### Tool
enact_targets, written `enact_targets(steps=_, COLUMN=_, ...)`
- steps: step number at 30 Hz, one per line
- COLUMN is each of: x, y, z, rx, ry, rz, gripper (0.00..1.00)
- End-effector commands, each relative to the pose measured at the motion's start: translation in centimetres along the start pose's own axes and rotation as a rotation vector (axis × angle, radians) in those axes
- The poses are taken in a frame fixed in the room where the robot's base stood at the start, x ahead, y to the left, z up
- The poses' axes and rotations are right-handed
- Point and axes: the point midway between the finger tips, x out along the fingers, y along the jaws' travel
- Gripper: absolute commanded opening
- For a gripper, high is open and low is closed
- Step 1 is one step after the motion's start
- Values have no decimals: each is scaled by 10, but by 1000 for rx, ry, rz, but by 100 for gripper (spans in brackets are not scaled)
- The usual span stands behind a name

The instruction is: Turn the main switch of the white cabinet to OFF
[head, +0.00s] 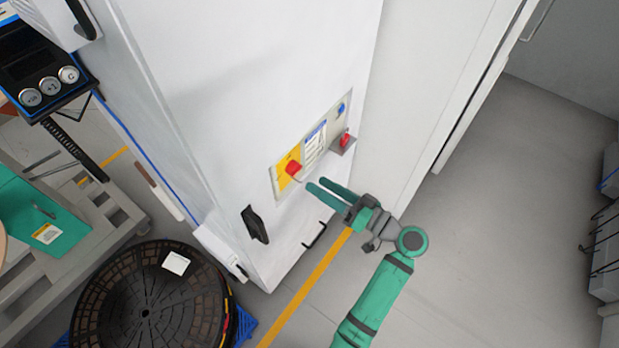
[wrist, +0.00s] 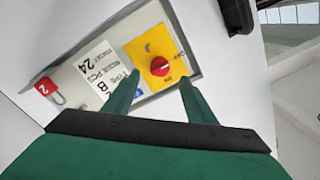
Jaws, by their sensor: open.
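The white cabinet (head: 260,80) stands in the middle of the head view. Its main switch is a red rotary knob (head: 293,168) on a yellow plate (head: 285,177), at one end of a panel on the cabinet. In the wrist view the red knob (wrist: 160,67) sits on the yellow plate (wrist: 153,48), with lettering around it that is partly readable. My gripper (head: 316,187) is open and empty, its green fingers pointing at the knob and apart from it. In the wrist view the knob appears between the two fingertips (wrist: 158,82).
A black handle (head: 255,225) is on the cabinet near the panel. A black round reel (head: 150,305) lies at lower left.

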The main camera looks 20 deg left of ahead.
Motion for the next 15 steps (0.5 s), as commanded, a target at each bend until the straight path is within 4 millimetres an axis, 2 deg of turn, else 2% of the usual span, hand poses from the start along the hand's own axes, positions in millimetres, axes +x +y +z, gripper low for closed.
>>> enact_targets(steps=3, x=-18, y=1, z=0, rx=0, ry=1, rz=2, gripper=51)
enact_targets(steps=6, x=-27, y=0, z=0, rx=0, ry=0, rz=1, gripper=51)
enact_targets(steps=15, x=-34, y=0, z=0, rx=0, ry=-1, rz=-1, gripper=51)
